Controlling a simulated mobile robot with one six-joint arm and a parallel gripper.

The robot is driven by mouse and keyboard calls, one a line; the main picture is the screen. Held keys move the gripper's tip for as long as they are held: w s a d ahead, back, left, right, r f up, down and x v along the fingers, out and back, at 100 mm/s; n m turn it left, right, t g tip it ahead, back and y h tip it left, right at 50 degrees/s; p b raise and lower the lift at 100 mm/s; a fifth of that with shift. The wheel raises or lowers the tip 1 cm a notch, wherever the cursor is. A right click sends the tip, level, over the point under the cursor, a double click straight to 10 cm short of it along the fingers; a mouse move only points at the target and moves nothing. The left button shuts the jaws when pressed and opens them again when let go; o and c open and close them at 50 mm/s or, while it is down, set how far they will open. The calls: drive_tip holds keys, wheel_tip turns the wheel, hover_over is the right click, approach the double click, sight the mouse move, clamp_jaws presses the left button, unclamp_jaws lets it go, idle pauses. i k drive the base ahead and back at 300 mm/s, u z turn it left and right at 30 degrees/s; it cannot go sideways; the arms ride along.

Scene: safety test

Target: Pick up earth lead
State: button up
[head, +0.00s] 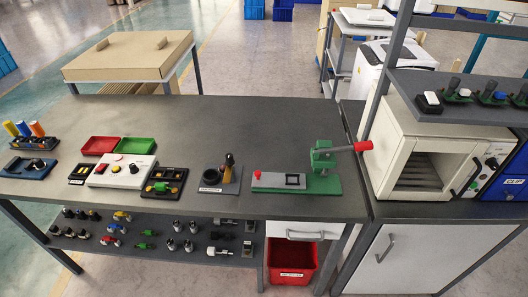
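I cannot say for certain which thing is the earth lead. A small green and yellow item (160,187) lies in a black tray (176,196) on the bench, right of the white control box; it is too small to identify. Another candidate in view is the dark blue tray (14,171) at the far left with a black coiled or rounded item (36,164) on it. My gripper is not in view.
The workbench (220,120) is clear at the back. Along its front stand a white box with buttons (122,171), red (100,146) and green trays (134,145), a dark stand (217,187) and a green press (322,160) with a red-tipped lever.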

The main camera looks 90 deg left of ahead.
sight(160, 186)
drive_tip(key=z, duration=0.75)
drive_tip(key=k, duration=0.15)
drive_tip(key=u, duration=2.55)
drive_tip(key=k, duration=0.15)
drive_tip(key=u, duration=2)
drive_tip(key=k, duration=0.3)
drive_tip(key=u, duration=1.5)
